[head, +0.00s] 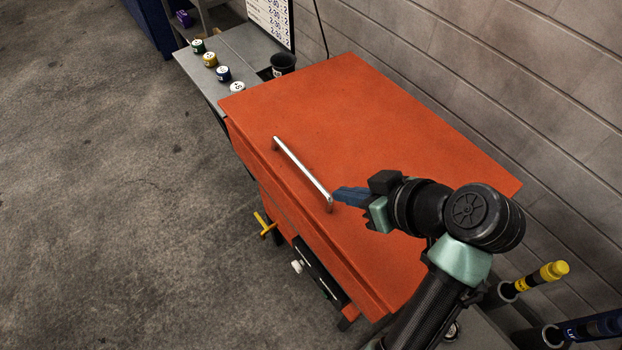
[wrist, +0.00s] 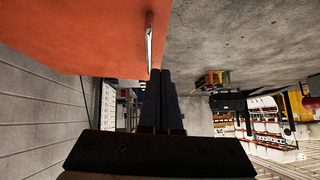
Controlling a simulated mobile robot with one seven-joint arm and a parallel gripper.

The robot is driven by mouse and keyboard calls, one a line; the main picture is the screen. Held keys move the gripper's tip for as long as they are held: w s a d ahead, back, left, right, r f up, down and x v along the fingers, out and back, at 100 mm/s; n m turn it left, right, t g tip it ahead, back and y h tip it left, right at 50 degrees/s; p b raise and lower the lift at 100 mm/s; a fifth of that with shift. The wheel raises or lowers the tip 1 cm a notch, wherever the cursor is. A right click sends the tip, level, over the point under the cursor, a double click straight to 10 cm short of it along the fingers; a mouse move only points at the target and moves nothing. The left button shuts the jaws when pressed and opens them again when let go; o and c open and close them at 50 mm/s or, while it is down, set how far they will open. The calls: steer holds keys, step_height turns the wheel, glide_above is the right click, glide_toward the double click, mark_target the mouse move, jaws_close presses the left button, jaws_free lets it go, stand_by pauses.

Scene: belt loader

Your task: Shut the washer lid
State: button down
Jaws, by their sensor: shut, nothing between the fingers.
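The washer lid (head: 370,130) is a flat orange panel with a silver bar handle (head: 302,172) near its front edge. It lies over the orange washer body and looks down; I cannot tell whether it is fully seated. My gripper (head: 336,195) is shut and empty, with blue fingers beside the near end of the handle, just above the lid. In the wrist view the fingertips (wrist: 160,72) are close to the end of the handle (wrist: 149,42), and the orange lid (wrist: 70,30) fills the upper left. Contact is unclear.
A grey bench (head: 245,45) with several capped jars and a black cup (head: 283,64) stands beyond the washer. A block wall (head: 480,70) runs along the right. A yellow-topped tube (head: 540,277) stands at lower right. The floor (head: 100,180) at left is clear.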

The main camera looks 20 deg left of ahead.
steer(key=p, duration=0.2)
glide_above(306, 200)
steer(key=s+d, duration=0.1)
steer(key=d, duration=0.2)
steer(key=f, duration=0.6)
steer(key=shift+s+f, duration=0.15)
steer(key=shift+s, duration=0.05)
steer(key=f, duration=0.3)
steer(key=shift+a+f, duration=0.25)
steer(key=shift+a, duration=0.1)
steer(key=shift+f, duration=0.6)
steer(key=shift+f, duration=0.1)
